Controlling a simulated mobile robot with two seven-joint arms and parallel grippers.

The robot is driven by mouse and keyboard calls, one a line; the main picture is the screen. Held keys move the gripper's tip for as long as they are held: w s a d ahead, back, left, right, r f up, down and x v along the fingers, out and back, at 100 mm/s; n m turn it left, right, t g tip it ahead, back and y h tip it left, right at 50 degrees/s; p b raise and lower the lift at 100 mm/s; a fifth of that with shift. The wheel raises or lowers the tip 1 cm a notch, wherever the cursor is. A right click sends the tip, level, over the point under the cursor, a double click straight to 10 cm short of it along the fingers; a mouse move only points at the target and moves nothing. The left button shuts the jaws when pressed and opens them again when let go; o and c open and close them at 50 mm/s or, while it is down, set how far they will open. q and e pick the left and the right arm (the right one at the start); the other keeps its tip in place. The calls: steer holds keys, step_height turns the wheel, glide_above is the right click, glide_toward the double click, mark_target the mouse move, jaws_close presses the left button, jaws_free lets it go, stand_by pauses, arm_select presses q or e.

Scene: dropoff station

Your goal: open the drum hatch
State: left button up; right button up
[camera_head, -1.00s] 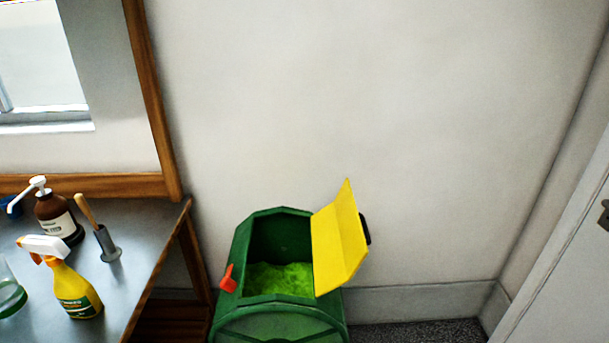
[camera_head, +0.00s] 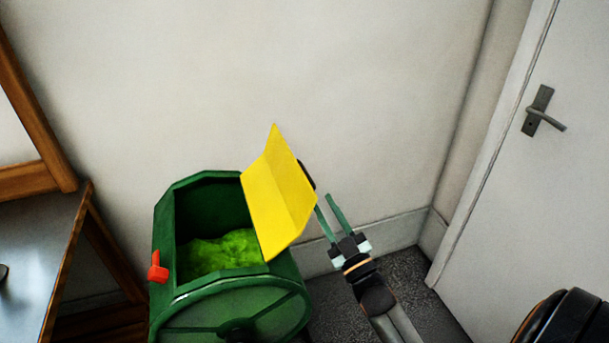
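The green drum (camera_head: 250,312) stands against the wall at the lower left of the head view. Its yellow hatch (camera_head: 277,195) is swung up and stands open at the right side of the opening, with a dark handle (camera_head: 306,173) partly showing behind it. Bright green material (camera_head: 222,254) lies inside the drum. A red latch (camera_head: 157,267) sits on the drum's left rim. My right gripper (camera_head: 328,207) is just right of the hatch, its two fingers apart with nothing between them. Whether a finger touches the hatch is unclear. My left gripper is out of view.
A metal-topped table (camera_head: 45,240) with a wooden frame is at the left. A white door (camera_head: 525,190) with a dark lever handle (camera_head: 541,115) is at the right. Dark floor (camera_head: 420,295) shows between drum and door. A dark rounded object fills the lower right corner.

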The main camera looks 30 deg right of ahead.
mark_target(306, 173)
steer(key=x, duration=0.9)
steer(key=shift+w, duration=0.25)
steer(key=shift+a, duration=0.1)
jaws_close()
stand_by(0.9)
